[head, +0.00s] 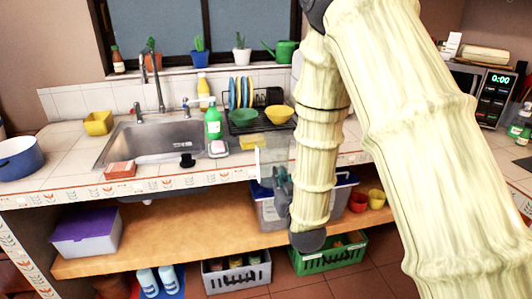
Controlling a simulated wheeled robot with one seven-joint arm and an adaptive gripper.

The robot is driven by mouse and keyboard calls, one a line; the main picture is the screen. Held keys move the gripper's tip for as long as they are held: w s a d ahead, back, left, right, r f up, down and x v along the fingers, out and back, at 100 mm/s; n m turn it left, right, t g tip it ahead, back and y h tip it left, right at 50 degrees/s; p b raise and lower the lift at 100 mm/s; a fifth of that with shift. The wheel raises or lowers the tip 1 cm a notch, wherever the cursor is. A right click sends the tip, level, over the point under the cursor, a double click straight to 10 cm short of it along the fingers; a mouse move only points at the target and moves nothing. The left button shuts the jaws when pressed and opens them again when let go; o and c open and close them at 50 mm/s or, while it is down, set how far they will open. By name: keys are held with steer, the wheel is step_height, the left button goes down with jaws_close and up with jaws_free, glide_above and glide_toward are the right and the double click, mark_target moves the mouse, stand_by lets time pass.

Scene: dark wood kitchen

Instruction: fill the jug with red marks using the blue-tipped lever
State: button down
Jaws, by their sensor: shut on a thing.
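My gripper (282,183) is in front of the counter edge, right of the sink, partly hidden by my own arm. It is shut on a pale, see-through jug (274,157), held upright in front of the counter. Red marks on the jug are too small to make out. The steel sink (150,143) lies to the left, apart from the gripper. A tall curved tap (158,85) stands behind it.
A green bottle (213,123) stands at the sink's right edge. A dish rack (262,118) holds plates and bowls behind the jug. A brick-red sponge-like block (120,170) lies at the sink's front edge. A blue pot (18,158) stands at far left. The sink basin looks largely clear.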

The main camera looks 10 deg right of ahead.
mark_target(280, 150)
steer(key=r, duration=0.2)
steer(key=r+b, duration=0.1)
steer(key=r, duration=0.1)
steer(key=w+r+b, duration=0.1)
steer(key=r, duration=0.2)
steer(key=shift+w+d+r, duration=0.1)
steer(key=shift+d, duration=0.2)
steer(key=shift+w+r, duration=0.15)
steer(key=w+d+f+p, duration=0.1)
steer(key=w+d+f, duration=0.1)
steer(key=w, duration=0.5)
steer(key=w+d+f+p, duration=0.1)
steer(key=w+d+f, duration=0.2)
steer(key=w+d, duration=0.2)
steer(key=shift+w, duration=1.05)
steer(key=shift+f, duration=0.1)
steer(key=c, duration=1.6)
jaws_free()
steer(key=shift+o, duration=0.3)
